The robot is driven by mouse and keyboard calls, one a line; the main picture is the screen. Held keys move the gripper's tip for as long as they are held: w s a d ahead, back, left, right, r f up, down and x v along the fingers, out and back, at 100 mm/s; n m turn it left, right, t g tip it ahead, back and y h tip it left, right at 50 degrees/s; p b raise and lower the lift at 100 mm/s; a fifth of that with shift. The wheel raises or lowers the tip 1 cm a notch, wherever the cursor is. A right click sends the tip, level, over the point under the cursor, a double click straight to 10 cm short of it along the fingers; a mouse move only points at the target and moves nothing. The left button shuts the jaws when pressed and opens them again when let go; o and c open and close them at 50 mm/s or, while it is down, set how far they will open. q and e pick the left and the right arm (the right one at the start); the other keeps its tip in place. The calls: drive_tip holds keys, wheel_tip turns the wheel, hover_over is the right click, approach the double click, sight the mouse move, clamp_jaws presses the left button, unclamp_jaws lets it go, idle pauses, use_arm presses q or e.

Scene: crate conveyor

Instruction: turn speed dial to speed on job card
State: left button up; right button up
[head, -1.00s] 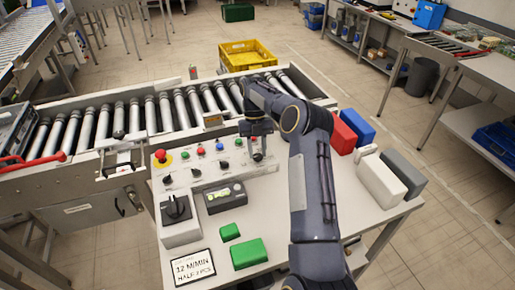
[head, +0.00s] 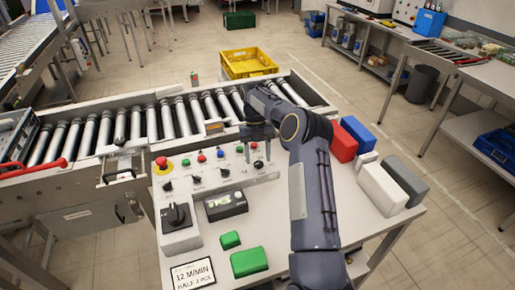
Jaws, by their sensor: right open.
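The sloped control panel (head: 208,178) stands on the table beside the roller conveyor. It carries a red emergency knob, coloured buttons and several small black dials. A black dial (head: 258,165) sits at its right end. My right gripper (head: 257,148) points down just above and behind that dial; its fingers look apart and empty. I cannot read the dial's setting or label. The job card (head: 194,273) at the front left of the table reads 12 M/MIN, HALF 2 PCS. A small display box (head: 226,204) stands in front of the panel; its digits are not legible. My left gripper is out of view.
A grey box with a large black rotary switch (head: 176,216) stands left of the display. Green blocks (head: 249,262) lie in front. Red (head: 343,146), blue (head: 357,132), white (head: 382,189) and grey (head: 405,181) blocks stand right of my arm. A yellow crate (head: 248,63) stands beyond the conveyor.

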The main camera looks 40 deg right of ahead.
drive_tip(key=p+v, duration=0.1)
drive_tip(key=v, duration=0.6)
drive_tip(key=shift+p, duration=0.3)
drive_tip(key=s+a+r+m+t+h+b, duration=0.1)
drive_tip(key=s+a+r+m+t, duration=0.1)
drive_tip(key=s+a+r+m, duration=0.4)
drive_tip(key=s+a+r+m+t+b, duration=0.1)
drive_tip(key=s+a+r+m+t, duration=0.25)
drive_tip(key=a+r+m, duration=0.45)
drive_tip(key=s+a+f+m+t+y, duration=0.1)
drive_tip(key=s+a+f+m, duration=0.2)
drive_tip(key=s+m, duration=0.3)
drive_tip(key=s+a+f+m+t, duration=0.1)
drive_tip(key=s+a+f+m, duration=0.2)
drive_tip(key=s+m, duration=0.3)
drive_tip(key=s+a+f+m+t+y+b, duration=0.1)
drive_tip(key=s+a+f+m+t, duration=0.1)
drive_tip(key=s+m, duration=0.4)
drive_tip(key=s+a+f, duration=0.1)
drive_tip(key=s+a, duration=0.1)
drive_tip(key=s, duration=0.2)
drive_tip(key=shift+s+a+y, duration=0.15)
drive_tip(key=shift+s+y, duration=0.1)
drive_tip(key=shift+y, duration=0.05)
